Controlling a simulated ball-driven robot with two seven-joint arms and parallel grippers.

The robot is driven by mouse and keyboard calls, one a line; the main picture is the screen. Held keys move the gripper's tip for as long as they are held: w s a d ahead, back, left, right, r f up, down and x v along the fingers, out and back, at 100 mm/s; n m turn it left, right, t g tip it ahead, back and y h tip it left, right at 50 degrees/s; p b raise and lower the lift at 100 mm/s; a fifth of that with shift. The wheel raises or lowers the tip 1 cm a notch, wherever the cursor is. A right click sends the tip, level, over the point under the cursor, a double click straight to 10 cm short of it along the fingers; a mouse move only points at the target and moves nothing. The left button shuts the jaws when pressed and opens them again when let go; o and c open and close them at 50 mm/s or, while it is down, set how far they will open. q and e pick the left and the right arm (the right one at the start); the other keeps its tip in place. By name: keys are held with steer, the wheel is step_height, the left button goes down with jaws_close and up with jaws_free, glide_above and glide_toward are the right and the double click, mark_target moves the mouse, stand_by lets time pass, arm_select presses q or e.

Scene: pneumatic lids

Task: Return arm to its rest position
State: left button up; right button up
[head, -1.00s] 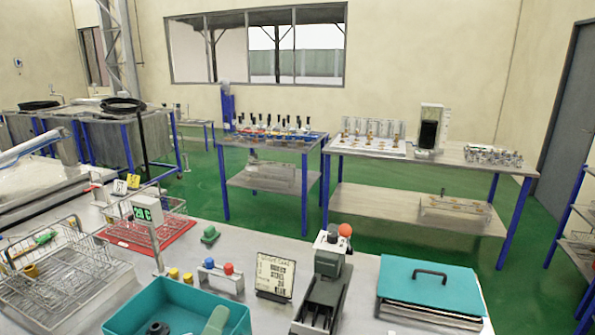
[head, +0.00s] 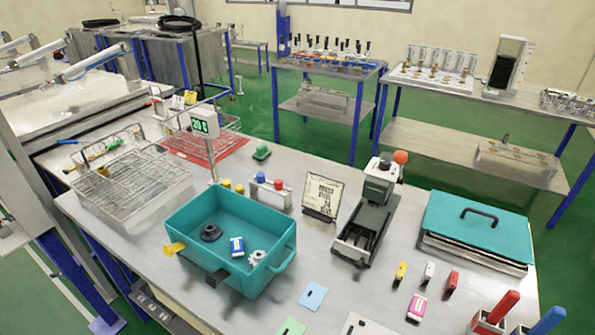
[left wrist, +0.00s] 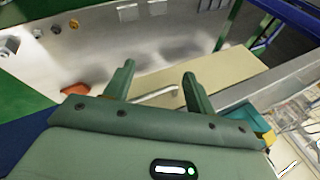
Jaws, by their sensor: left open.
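My left gripper (left wrist: 158,82) shows in the left wrist view, with its two dark green fingers spread apart and nothing between them. Beyond the fingers are a pale beige panel and a grey metal surface, with no contact visible. My left gripper does not show in the head view. My right gripper shows in neither view.
The grey workbench holds a teal bin (head: 220,275) with a few small parts, a wire basket (head: 130,195), a red tray (head: 200,148), a dark grey device (head: 368,220) and a teal-lidded box (head: 478,228). Small coloured pieces lie at the front right. Clear bench lies left of the bin.

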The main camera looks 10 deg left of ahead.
arm_select(q)
steer(key=s+d+f+g+h, duration=0.15)
steer(key=s+f, duration=0.25)
steer(key=f, duration=0.8)
steer(key=s+f+n+g+h+b, duration=0.1)
steer(key=s+f+n+g+b, duration=0.1)
steer(key=s+f, duration=1.6)
steer(key=shift+s+f+n+g+b, duration=0.15)
steer(key=shift+s+n+g+b, duration=0.45)
steer(key=shift+s, duration=0.5)
